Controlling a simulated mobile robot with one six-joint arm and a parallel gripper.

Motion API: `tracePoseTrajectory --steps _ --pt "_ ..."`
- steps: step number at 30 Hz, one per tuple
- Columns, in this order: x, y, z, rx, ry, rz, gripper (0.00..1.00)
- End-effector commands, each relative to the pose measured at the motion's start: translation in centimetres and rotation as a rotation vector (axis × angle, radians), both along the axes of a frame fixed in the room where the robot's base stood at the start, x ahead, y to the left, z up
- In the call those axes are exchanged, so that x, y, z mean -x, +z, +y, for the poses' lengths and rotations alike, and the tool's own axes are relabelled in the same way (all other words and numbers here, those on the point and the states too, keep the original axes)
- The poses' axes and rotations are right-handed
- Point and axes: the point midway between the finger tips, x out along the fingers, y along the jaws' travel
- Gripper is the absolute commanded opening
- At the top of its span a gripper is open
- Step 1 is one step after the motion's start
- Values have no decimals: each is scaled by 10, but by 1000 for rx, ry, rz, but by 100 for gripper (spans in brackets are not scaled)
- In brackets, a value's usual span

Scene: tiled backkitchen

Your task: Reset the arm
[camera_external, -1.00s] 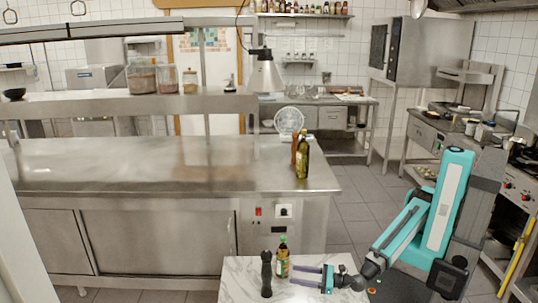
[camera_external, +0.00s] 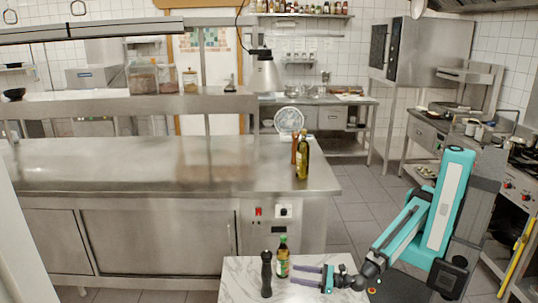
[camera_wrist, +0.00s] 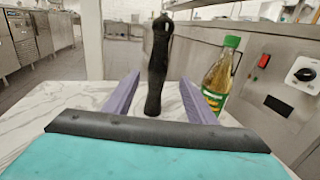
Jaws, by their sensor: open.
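My gripper (camera_external: 307,276) is at the end of my teal arm, low over the small marble-topped table (camera_external: 234,287) and pointing left. In the wrist view its two purple fingers (camera_wrist: 159,98) are spread apart with nothing held between them. A black pepper mill (camera_external: 266,274) stands upright on the table, beyond the fingertips; in the wrist view the mill (camera_wrist: 157,65) shows in line with the gap. A green-capped bottle (camera_external: 283,257) stands upright close to the fingertips; in the wrist view the bottle (camera_wrist: 219,76) is just right of the right finger.
A long steel counter (camera_external: 150,165) stands behind the table, with a dark oil bottle (camera_external: 302,160) and a brown mill (camera_external: 294,149) near its right end. A stove (camera_external: 517,190) is at the right. Tiled floor (camera_external: 352,205) lies open between them.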

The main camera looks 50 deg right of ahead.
Motion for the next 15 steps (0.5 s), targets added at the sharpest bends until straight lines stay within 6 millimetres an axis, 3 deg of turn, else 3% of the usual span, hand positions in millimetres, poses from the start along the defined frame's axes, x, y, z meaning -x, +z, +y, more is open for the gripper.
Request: tracePoseTrajectory --steps 7,15 --pt "-18 3 -17 -139 -73 75 51" --pt "-50 4 -53 -434 -212 189 51"
